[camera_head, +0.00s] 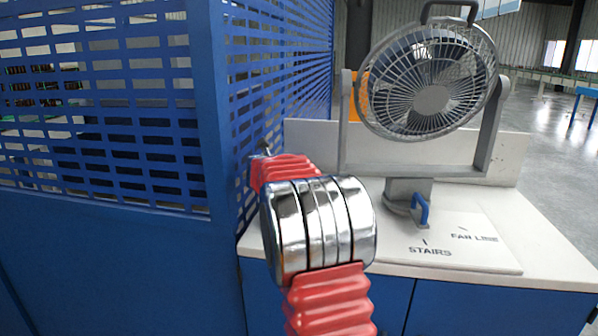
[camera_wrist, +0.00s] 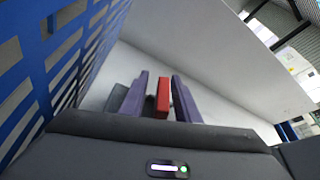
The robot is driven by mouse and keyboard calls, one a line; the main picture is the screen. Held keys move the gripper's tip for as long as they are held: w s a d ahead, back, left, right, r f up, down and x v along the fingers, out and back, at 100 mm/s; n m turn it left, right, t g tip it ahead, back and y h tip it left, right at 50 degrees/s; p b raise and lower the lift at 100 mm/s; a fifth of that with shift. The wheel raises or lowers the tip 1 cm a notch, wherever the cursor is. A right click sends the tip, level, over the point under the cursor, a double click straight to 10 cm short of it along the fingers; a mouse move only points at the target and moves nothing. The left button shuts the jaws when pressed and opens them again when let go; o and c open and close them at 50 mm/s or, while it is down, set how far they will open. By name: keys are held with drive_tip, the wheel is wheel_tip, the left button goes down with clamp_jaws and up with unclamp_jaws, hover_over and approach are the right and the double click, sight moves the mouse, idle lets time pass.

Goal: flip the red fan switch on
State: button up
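In the wrist view, the red fan switch (camera_wrist: 163,98) shows as a short upright red bar. My gripper (camera_wrist: 160,75) has its two purple fingers apart, one on each side of the red bar. Narrow gaps show beside it, so the gripper looks open; I cannot tell how deep the bar sits between the fingers. In the head view, my red and chrome arm hides the gripper and the red switch.
A grey fan (camera_head: 430,98) in a bracket stands on the white bench (camera_head: 560,245). A blue slotted panel (camera_head: 100,110) rises close on the left, also near my gripper in the wrist view (camera_wrist: 60,60). A low white upright board runs along the bench's back.

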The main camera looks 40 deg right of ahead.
drive_tip(key=shift+c, duration=0.4)
clamp_jaws()
drive_tip(key=shift+d, duration=0.15)
drive_tip(key=shift+m, duration=0.3)
drive_tip(key=shift+s+m+t+y, duration=0.35)
drive_tip(key=shift+m+t+y, duration=0.4)
drive_tip(key=shift+m, duration=0.45)
drive_tip(key=shift+s+d+m+t+y, duration=0.15)
drive_tip(key=shift+m+t+y, duration=0.15)
drive_tip(key=shift+m, duration=0.2)
drive_tip(key=shift+s+d+m+t+y, duration=0.15)
drive_tip(key=shift+m+t, duration=0.1)
drive_tip(key=shift+m, duration=0.25)
drive_tip(key=shift+s+f+m+t+y, duration=0.1)
drive_tip(key=shift+m+t+y, duration=0.35)
drive_tip(key=shift+m, duration=0.35)
